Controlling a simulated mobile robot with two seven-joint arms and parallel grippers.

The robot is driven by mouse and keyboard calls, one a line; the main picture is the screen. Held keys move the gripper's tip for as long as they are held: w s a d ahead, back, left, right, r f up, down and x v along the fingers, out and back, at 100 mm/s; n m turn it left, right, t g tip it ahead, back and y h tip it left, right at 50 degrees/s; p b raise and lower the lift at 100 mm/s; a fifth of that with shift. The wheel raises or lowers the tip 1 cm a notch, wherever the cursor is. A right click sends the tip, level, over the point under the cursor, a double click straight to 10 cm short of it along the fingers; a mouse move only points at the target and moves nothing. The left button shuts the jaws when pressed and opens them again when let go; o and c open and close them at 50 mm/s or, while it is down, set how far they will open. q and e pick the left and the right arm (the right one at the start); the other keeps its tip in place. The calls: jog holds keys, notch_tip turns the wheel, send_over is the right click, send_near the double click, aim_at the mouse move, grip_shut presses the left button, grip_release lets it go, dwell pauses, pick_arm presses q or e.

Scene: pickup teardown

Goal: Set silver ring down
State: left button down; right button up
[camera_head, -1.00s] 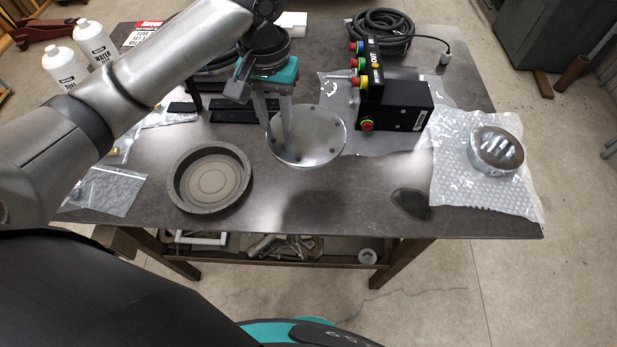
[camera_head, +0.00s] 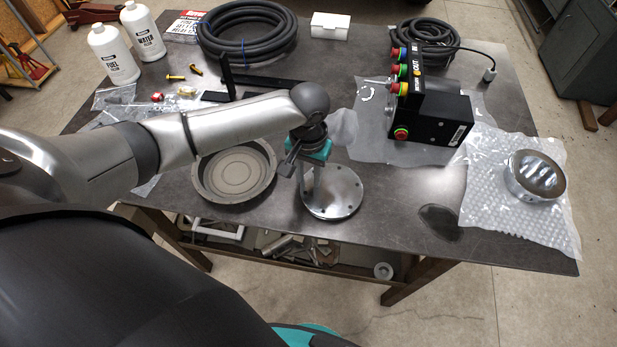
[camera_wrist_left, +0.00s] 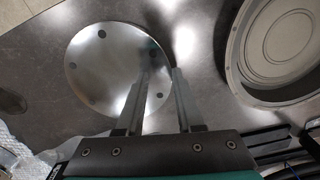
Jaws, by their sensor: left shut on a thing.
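The silver ring, a flat shiny disc with several small holes near its rim (camera_head: 340,192), is at the front middle of the table. My left gripper (camera_head: 313,194) points down at its left edge and is shut on that rim. The left wrist view shows the disc (camera_wrist_left: 105,65) with one finger over its face and the other outside its edge. The disc looks flat and low over the tabletop; I cannot tell whether its underside touches. My right gripper is not in view.
A round grey pan (camera_head: 235,195) lies just left of the disc. A black box with coloured buttons (camera_head: 440,115) stands behind right. A chrome cylinder (camera_head: 535,178) rests on bubble wrap (camera_head: 490,205) at right. The table's front edge is close; bare tabletop lies right of the disc.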

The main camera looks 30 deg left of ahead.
pick_arm(q)
jog(key=shift+f, duration=0.45)
jog(key=c, duration=0.5)
grip_release()
jog(key=shift+f, duration=0.15)
jog(key=shift+c, duration=0.2)
notch_tip(320, 180, up, 12)
jog(key=p, duration=0.1)
jog(key=shift+p, duration=0.4)
